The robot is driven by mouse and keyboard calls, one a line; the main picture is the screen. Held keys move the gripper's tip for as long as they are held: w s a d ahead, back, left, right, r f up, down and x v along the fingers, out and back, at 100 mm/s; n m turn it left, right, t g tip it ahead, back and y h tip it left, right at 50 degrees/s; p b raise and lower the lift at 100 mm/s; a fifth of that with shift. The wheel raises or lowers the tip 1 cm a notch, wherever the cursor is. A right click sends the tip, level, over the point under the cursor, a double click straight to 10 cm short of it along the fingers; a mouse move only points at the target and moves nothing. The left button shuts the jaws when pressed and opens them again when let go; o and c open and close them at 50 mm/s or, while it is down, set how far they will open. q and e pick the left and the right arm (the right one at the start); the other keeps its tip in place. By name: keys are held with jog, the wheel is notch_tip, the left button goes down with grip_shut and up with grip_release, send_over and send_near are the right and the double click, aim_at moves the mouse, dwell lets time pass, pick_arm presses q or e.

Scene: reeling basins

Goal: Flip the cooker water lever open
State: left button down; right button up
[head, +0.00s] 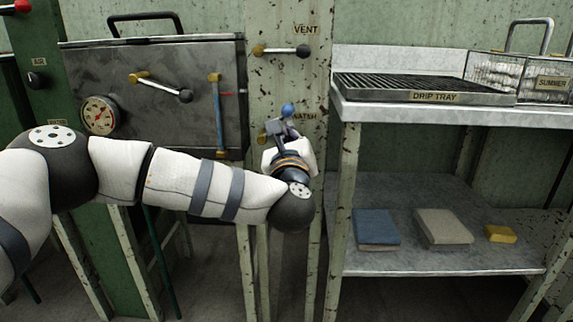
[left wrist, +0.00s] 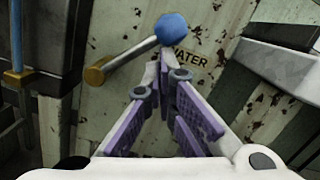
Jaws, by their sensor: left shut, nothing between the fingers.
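The water lever has a blue ball knob (head: 288,110) and a brass pivot, and it sits on the pale chipped post beside the WATER label. In the left wrist view the lever's blue knob (left wrist: 172,29) is at the top, and its rod slants down-left to the brass pivot (left wrist: 95,75). My left gripper (head: 284,128) is at the lever, partly hiding it in the head view. In the left wrist view the purple-padded fingers (left wrist: 166,62) are closed together with nothing between them, tips just below the knob. I cannot tell whether they touch it. My right gripper is not in view.
The VENT lever (head: 303,51) with a black knob is above on the same post. The metal cooker box (head: 165,75) with a gauge (head: 100,115) is left. A drip tray (head: 425,89) stands on the right bench, with folded cloths (head: 443,226) on the lower shelf.

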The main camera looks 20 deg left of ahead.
pick_arm(q)
jog(key=shift+s+a+r+n, duration=0.1)
jog(key=shift+a+r+n, duration=0.25)
jog(key=shift+r+n, duration=0.2)
jog(key=shift+s+a+r+n, duration=0.1)
jog(key=shift+a+r+n, duration=0.2)
jog(key=shift+r+n, duration=0.2)
jog(key=shift+s+a+r+n, duration=0.15)
jog(key=shift+a+r+n, duration=0.45)
jog(key=shift+n, duration=0.15)
jog(key=shift+a, duration=0.1)
